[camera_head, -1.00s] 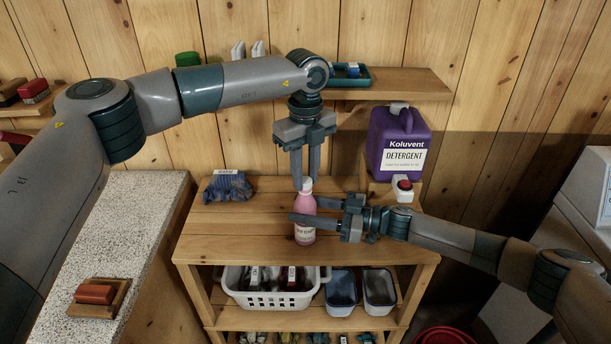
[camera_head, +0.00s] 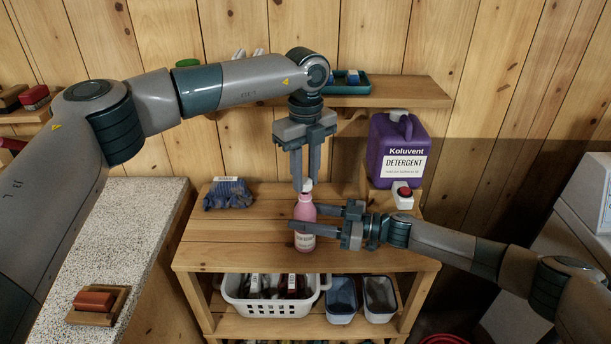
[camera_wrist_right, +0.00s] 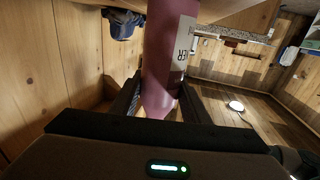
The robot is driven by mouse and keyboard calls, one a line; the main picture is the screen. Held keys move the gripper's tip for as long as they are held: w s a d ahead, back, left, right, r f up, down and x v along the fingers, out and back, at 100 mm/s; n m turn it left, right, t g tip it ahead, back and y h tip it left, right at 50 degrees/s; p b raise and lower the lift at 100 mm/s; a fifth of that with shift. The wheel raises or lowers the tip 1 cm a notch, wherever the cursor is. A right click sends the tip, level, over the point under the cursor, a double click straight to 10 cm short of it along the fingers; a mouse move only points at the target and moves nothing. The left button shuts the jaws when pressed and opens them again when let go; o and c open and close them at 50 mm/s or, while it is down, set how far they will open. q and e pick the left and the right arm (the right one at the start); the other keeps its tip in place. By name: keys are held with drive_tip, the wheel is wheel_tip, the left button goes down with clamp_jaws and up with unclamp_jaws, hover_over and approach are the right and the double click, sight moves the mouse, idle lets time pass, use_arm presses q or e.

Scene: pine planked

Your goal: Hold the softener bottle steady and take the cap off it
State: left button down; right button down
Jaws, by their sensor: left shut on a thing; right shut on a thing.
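The pink softener bottle (camera_head: 305,212) stands upright on the wooden shelf unit's top. My right gripper (camera_head: 299,226) is shut around its body from the right. In the right wrist view the bottle (camera_wrist_right: 168,60) sits between the fingers, its label partly in sight. My left gripper (camera_head: 307,184) points straight down above the bottle, shut on the small white cap (camera_head: 308,186). The cap is just above the bottle's neck and slightly right of it. It looks off the neck, though the gap is very small.
A purple detergent jug (camera_head: 396,150) and a white block with a red button (camera_head: 403,196) stand behind right. A blue cloth bundle (camera_head: 229,194) lies left. Below are a white basket (camera_head: 270,306) and two bins. A wall shelf (camera_head: 410,92) is behind my left gripper.

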sight(305, 181)
use_arm(q)
drive_tip(key=shift+r, duration=1.95)
use_arm(e)
drive_tip(key=c, duration=0.9)
unclamp_jaws()
use_arm(q)
drive_tip(key=shift+f, duration=0.1)
use_arm(e)
drive_tip(key=shift+d, duration=0.1)
use_arm(q)
drive_tip(key=shift+f+b, duration=0.25)
drive_tip(key=shift+b, duration=0.1)
use_arm(e)
drive_tip(key=shift+s+d+f, duration=0.1)
drive_tip(key=shift+s+d, duration=0.05)
drive_tip(key=shift+d, duration=0.5)
use_arm(q)
drive_tip(key=shift+f+b, duration=0.9)
use_arm(e)
drive_tip(key=v, duration=0.6)
